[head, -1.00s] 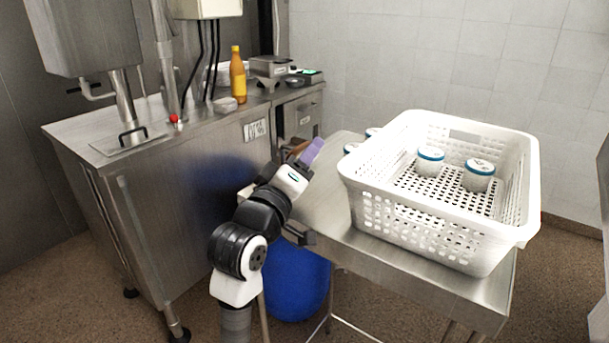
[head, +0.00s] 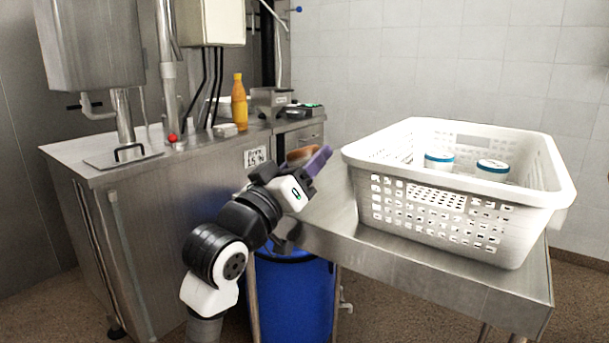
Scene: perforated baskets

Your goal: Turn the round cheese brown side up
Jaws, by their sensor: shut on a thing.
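My gripper (head: 310,157) is at the end of my arm, left of the white basket and above the left end of the steel table.
The white perforated basket (head: 450,205) stands on the steel table (head: 420,262) with white, blue-rimmed tubs (head: 439,160) inside. A steel counter (head: 190,190) with an orange bottle (head: 239,103) stands left. A blue bin (head: 295,295) is below.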

